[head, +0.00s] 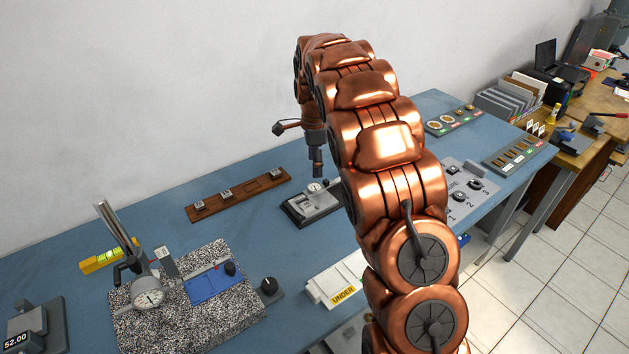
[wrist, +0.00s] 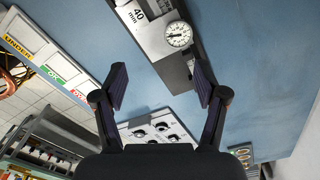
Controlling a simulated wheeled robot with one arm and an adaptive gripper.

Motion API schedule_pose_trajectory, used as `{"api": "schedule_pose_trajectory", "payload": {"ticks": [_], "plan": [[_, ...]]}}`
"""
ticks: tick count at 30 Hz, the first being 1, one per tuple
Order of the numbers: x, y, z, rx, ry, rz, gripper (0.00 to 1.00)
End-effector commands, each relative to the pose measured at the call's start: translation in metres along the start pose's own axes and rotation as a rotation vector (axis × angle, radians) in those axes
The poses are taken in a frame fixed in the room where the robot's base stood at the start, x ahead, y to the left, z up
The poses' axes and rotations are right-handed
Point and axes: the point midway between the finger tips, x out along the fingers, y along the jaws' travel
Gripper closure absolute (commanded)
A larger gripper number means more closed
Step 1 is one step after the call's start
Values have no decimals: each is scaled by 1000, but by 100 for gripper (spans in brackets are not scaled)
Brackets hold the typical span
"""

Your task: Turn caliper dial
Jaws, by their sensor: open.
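The caliper (head: 325,200) is a pale metal tool with a round white dial (head: 314,187), lying on a dark base on the blue bench. In the wrist view, the dial (wrist: 178,35) shows a needle and sits near the top, on the dark base (wrist: 172,72) beside a "40 mm" label. My gripper (wrist: 160,85) is open and empty, its two dark fingers spread. The dial appears between and beyond the fingers, nearer the right one, and not touched. In the head view, my gripper (head: 317,168) points down just above the caliper, and my arm hides the right side of its base.
A wooden rack (head: 238,195) with small blocks lies left of the caliper. A speckled plate (head: 190,305) with a dial gauge (head: 148,293) stands front left. White bins (head: 338,280) are nearer. A knob panel (head: 465,190) lies to the right. Bare bench surrounds the caliper.

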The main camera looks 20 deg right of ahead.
Motion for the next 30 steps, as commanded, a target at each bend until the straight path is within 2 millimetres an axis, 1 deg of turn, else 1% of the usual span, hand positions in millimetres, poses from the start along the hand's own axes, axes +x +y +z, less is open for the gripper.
{"api": "schedule_pose_trajectory", "payload": {"ticks": [1, 3, 8, 13, 16, 19, 27, 30], "plan": [[6, -8, -1, 34, -3, 1, 28], [12, -16, -2, 72, -7, -1, 28], [17, -27, -1, 123, -13, -9, 28], [23, -29, -2, 132, -14, -8, 28], [32, -29, -1, 131, -14, -7, 28], [44, -27, -2, 132, -13, -1, 28], [82, -29, -1, 132, -15, -6, 28], [91, -28, -1, 131, -14, -5, 28]]}}
